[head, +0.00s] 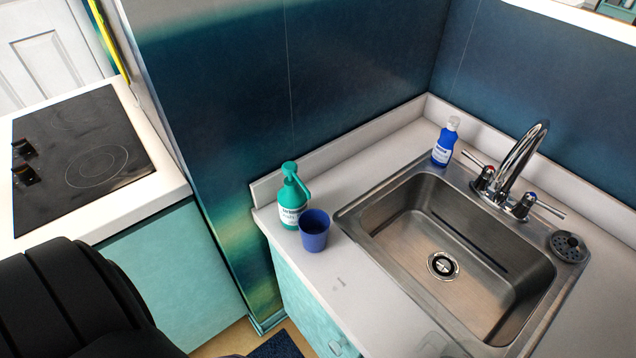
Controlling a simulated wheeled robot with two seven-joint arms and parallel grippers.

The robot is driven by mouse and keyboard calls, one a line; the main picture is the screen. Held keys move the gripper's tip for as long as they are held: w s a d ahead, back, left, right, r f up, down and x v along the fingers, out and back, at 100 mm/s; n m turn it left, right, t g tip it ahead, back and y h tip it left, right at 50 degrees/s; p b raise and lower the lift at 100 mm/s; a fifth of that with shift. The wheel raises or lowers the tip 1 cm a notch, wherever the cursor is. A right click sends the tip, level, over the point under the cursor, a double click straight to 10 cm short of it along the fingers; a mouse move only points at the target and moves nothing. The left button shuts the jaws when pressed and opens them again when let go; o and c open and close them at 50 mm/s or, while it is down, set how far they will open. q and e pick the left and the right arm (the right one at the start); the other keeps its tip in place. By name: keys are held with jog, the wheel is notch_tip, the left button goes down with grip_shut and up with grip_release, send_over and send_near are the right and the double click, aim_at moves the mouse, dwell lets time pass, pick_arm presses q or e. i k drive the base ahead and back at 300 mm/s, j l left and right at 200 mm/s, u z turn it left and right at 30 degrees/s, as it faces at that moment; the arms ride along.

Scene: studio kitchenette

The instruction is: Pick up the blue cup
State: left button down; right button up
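The blue cup (314,232) stands upright on the white counter, near the counter's left end. Its open top faces up and it looks empty. It stands just right of and in front of a green pump bottle (292,203), very close to it; I cannot tell if they touch. Neither of my grippers shows in the head view. A black ribbed part, likely of my own arm, fills the lower left corner, well away from the cup.
The steel sink (400,225) lies right of the cup, with a faucet (522,160), a blue bottle (445,143) and a dark strainer (568,246) around it. The counter (345,283) in front of the cup is clear. A black cooktop (80,155) is at left.

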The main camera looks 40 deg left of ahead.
aim_at(312, 244)
jog(key=u, duration=1.15)
